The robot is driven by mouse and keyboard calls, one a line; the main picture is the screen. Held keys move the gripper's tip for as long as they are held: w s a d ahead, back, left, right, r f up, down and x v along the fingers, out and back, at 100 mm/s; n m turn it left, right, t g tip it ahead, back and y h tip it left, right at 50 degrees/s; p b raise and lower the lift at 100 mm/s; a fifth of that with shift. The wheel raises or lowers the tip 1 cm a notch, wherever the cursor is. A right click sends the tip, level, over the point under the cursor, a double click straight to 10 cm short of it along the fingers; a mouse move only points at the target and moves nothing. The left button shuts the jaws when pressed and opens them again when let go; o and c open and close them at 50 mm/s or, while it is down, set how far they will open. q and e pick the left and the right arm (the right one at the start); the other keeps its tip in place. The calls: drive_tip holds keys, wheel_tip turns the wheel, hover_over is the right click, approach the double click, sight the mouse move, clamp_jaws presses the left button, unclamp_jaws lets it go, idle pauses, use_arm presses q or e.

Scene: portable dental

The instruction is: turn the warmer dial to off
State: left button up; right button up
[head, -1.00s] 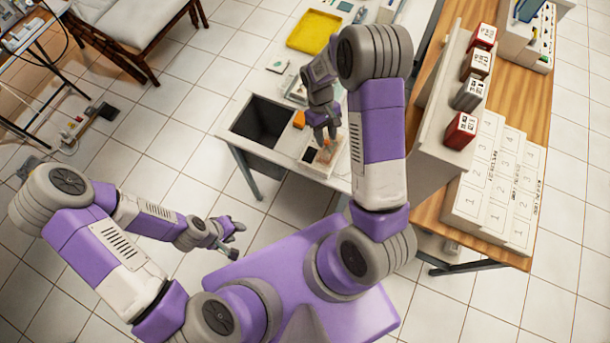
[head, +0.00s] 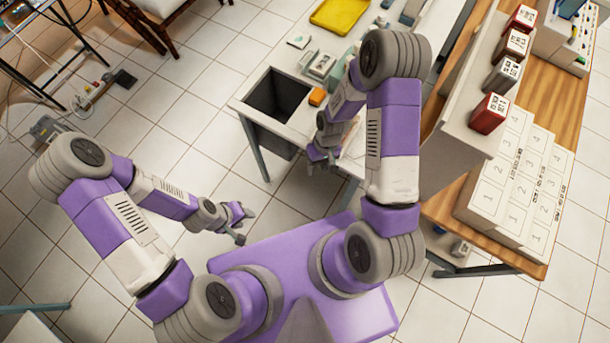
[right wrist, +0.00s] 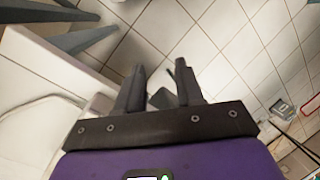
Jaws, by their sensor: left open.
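The warmer and its dial are not clearly visible in the head view; my right arm covers that part of the white table (head: 243,104). A pale object (head: 352,143) shows only in part behind the forearm, and I cannot tell if it is the warmer. My right gripper (head: 322,163) is at the table's front edge, pointing down. In the right wrist view its two fingers (right wrist: 160,78) are apart with nothing between them, above floor tiles. A white surface with a small pale bump (right wrist: 101,103) lies left of them. My left gripper (head: 241,224) is open and empty over the floor.
A wooden counter (head: 440,205) with labelled white boxes and several red and grey boxes stands at the right.

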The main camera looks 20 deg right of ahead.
drive_tip(key=s+a+f+m+t+y+b, duration=0.1)
drive_tip(key=s+a+f+m+t+b, duration=0.1)
drive_tip(key=s+a+f+b, duration=0.3)
drive_tip(key=shift+s+a+x, duration=0.25)
drive_tip(key=shift+x, duration=1.55)
drive_tip(key=shift+r, duration=0.1)
